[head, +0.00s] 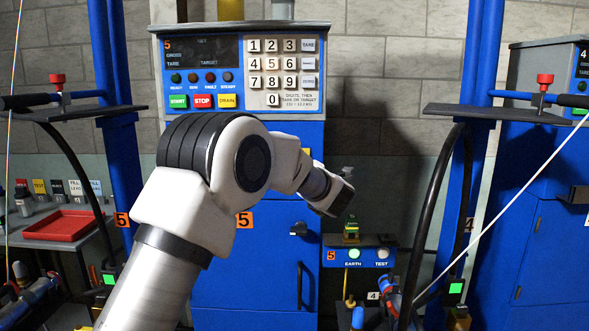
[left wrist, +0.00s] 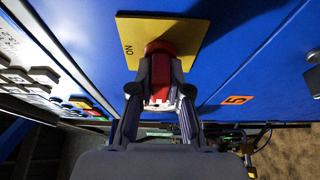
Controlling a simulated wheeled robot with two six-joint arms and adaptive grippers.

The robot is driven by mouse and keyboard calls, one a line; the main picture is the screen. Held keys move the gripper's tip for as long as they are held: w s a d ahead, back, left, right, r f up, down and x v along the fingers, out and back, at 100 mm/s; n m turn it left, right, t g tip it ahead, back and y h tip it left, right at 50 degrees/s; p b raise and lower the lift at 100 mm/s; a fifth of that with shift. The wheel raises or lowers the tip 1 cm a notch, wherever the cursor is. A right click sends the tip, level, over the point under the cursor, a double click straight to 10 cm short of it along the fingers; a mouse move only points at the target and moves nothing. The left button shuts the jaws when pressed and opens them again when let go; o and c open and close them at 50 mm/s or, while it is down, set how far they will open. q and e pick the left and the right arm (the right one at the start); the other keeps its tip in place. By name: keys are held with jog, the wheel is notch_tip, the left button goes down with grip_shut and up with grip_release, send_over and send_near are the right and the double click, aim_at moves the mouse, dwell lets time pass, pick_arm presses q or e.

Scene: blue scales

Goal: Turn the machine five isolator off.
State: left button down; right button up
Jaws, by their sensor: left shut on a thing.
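The machine five isolator is a red knob (left wrist: 160,63) on a yellow plate (left wrist: 188,38) on the blue cabinet front. The word ON shows at the plate's left side in the left wrist view. My left gripper (left wrist: 160,92) is shut on the red knob, one finger on each side. Which mark the knob points at cannot be told. My right gripper is not in view.
Above is machine five's keypad (head: 282,72) with START, STOP and DRAIN buttons. An EARTH and TEST box (head: 368,254) stands at the cabinet's right. Blue posts with black hoses flank it. A red tray (head: 63,226) is on the left bench. Another cabinet (head: 560,200) is at right.

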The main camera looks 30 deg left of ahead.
pick_arm(q)
jog(key=shift+f, duration=0.1)
jog(key=c, duration=1.1)
grip_release()
jog(key=v, duration=1.2)
